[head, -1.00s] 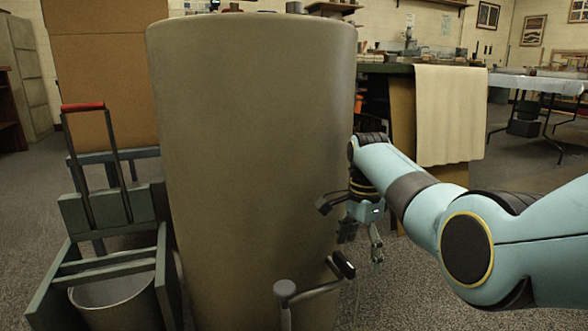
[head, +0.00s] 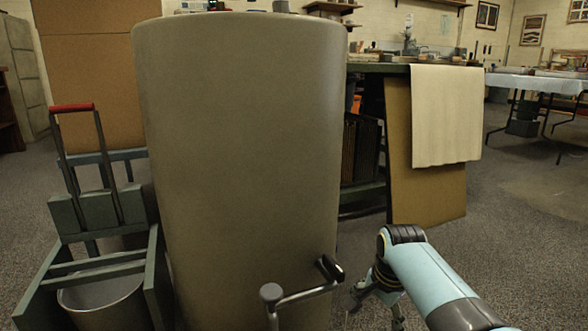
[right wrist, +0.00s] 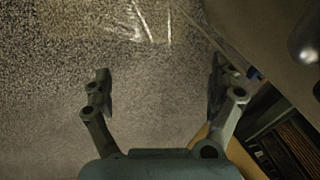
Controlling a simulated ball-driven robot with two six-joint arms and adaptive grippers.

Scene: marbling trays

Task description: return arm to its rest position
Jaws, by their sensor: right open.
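My right arm (head: 435,283) comes in from the lower right in the head view, bent low beside the tall grey-brown cylinder. My right gripper (head: 378,302) hangs at its end, partly cut off by the bottom edge. In the right wrist view the right gripper (right wrist: 160,90) is open, its two fingers wide apart with nothing between them, over speckled floor. My left gripper is not in view.
The tall cylinder (head: 240,150) fills the middle, with a bent handle (head: 300,295) at its lower front. A green frame (head: 90,215) with a metal bucket (head: 105,300) stands left. A bench with a hanging cloth (head: 445,115) is behind. Floor (head: 530,240) at right is clear.

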